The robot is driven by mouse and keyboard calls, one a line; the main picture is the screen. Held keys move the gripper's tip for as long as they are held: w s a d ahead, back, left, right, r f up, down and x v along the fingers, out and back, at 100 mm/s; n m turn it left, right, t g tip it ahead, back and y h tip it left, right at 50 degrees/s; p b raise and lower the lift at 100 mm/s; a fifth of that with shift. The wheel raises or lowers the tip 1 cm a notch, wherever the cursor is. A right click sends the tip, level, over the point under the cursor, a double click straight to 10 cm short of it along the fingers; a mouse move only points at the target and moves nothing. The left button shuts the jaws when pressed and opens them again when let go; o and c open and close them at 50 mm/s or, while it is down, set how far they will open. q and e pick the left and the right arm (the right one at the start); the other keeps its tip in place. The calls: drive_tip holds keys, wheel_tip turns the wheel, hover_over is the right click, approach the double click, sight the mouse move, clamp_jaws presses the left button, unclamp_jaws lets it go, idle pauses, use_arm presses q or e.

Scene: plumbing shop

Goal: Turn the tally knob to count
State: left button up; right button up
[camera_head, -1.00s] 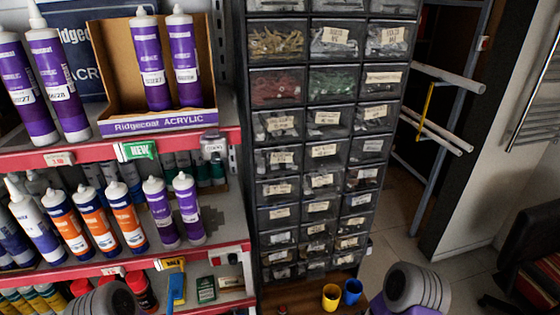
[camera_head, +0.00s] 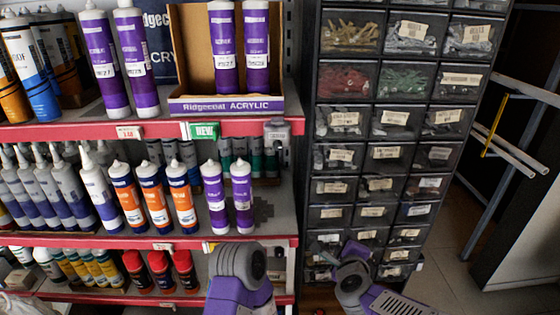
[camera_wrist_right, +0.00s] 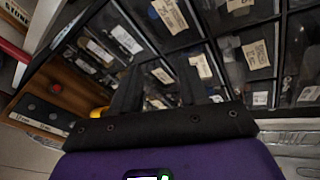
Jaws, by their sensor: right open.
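A small grey device (camera_head: 277,132) with a pale window sits at the right end of the red shelf edge in the head view. It may be the tally counter, but its knob is too small to make out. My right gripper (camera_head: 356,250) is in front of the lower drawers, low and to the right of the device. In the right wrist view its two dark fingers (camera_wrist_right: 158,88) stand apart with nothing between them. My left arm shows at the bottom centre in the head view, but its gripper is out of view.
A black drawer cabinet (camera_head: 310,100) with labelled drawers stands right of the shelves. Purple tubes (camera_head: 241,196) stand on the middle shelf.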

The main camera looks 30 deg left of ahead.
drive_tip(key=s+a+r+m+t+y, duration=0.1)
drive_tip(key=s+a+r+m, duration=0.25)
drive_tip(key=r, duration=0.55)
drive_tip(key=s+a+r+m+t+y, duration=0.15)
drive_tip(key=s+a+r, duration=0.25)
drive_tip(key=r, duration=0.4)
drive_tip(key=m+y+b, duration=0.1)
drive_tip(key=m+y, duration=0.1)
drive_tip(key=m, duration=0.3)
approach(278, 147)
drive_tip(key=x, duration=0.6)
drive_tip(key=shift+w+a+p, duration=0.2)
drive_tip(key=shift+p, duration=0.2)
drive_tip(key=shift+w+a, duration=0.3)
drive_tip(key=shift+w, duration=0.2)
clamp_jaws()
